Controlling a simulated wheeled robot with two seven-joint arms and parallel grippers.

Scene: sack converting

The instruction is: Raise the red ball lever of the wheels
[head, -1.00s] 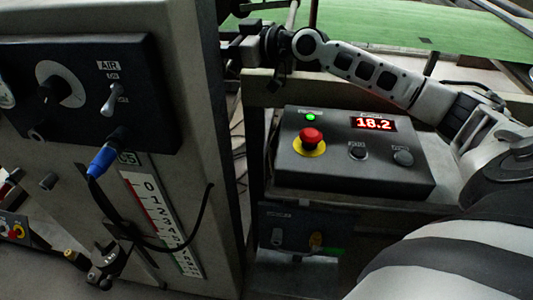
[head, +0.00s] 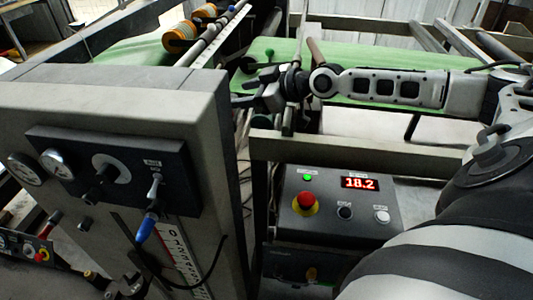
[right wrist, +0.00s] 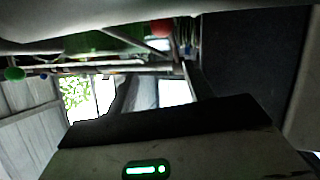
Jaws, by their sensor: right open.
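In the right wrist view a red ball (right wrist: 162,27) shows near the top, with a green ball (right wrist: 14,73) at the left. In the head view the orange-rimmed wheels (head: 180,40) sit on a bar at the top left, and a green ball lever (head: 269,52) stands behind my right gripper. I cannot make out the red ball in the head view. My right gripper (head: 244,100) is open and empty beside the top right of the grey cabinet. My left gripper (head: 122,287) appears partly at the bottom left; its jaws are unclear.
The grey cabinet (head: 130,90) with dials and a blue-tipped cable (head: 146,227) fills the left. A control box (head: 340,212) with a red stop button stands below my right arm. A frame rail (head: 360,155) crosses beneath it, and green sheet (head: 380,88) lies behind.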

